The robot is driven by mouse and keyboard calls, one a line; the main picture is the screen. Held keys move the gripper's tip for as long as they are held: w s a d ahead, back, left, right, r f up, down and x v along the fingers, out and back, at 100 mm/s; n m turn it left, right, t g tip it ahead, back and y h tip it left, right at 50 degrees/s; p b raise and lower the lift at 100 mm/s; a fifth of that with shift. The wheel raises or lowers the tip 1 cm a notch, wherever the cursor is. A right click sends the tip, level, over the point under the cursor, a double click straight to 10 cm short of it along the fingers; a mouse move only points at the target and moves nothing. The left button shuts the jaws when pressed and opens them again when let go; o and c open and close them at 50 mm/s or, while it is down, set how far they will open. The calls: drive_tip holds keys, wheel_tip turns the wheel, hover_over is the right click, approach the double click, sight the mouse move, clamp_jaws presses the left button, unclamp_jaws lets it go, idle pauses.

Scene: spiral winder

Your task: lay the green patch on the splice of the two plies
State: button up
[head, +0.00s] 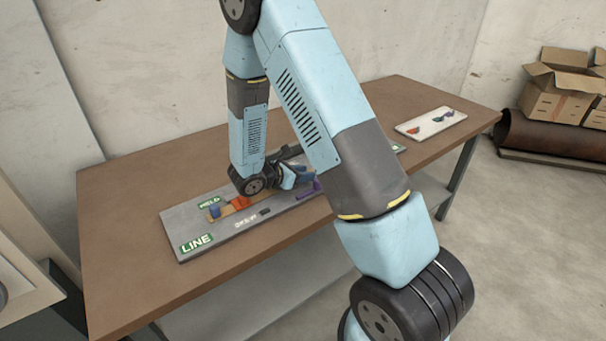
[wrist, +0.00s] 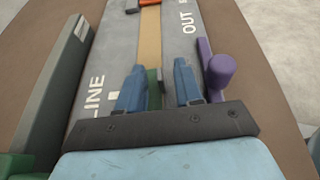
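My gripper (wrist: 158,85) has its two blue fingers apart over the tan strip of ply (wrist: 150,42) on the grey board (wrist: 115,45). In the head view my gripper (head: 290,178) is low over the board, partly hidden by my arm. The tan strip (head: 228,209) runs left from there past an orange block (head: 238,202). I cannot make out the splice.
A purple handle (wrist: 219,70) stands close right of my gripper. A long grey bar (wrist: 52,85) lies to the left. A blue peg (head: 214,211) is at the strip's left end. A white tray (head: 431,123) with small coloured pieces lies at the right; bare table lies between.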

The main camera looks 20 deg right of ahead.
drive_tip(key=v, duration=1.3)
drive_tip(key=shift+s+a+r, duration=0.1)
drive_tip(key=shift+a, duration=0.2)
drive_tip(key=s+d+r+m+g+y, duration=0.2)
drive_tip(key=s+d+r+m+g, duration=0.15)
drive_tip(key=d+r+m, duration=0.45)
drive_tip(key=s+d+r+m+t+y, duration=0.2)
drive_tip(key=s+r+m+y, duration=0.3)
drive_tip(key=s+r+m, duration=0.2)
drive_tip(key=s+d+r+m+t+y, duration=0.1)
drive_tip(key=s+r+m+y, duration=0.4)
drive_tip(key=s+r, duration=0.7)
drive_tip(key=shift+s+d+r+m+t+y, duration=0.2)
drive_tip(key=shift+s+d+m+t+y, duration=0.15)
drive_tip(key=shift+s+m+t, duration=0.55)
drive_tip(key=shift+w+g, duration=0.25)
drive_tip(key=shift+w, duration=0.05)
drive_tip(key=shift+c, duration=0.4)
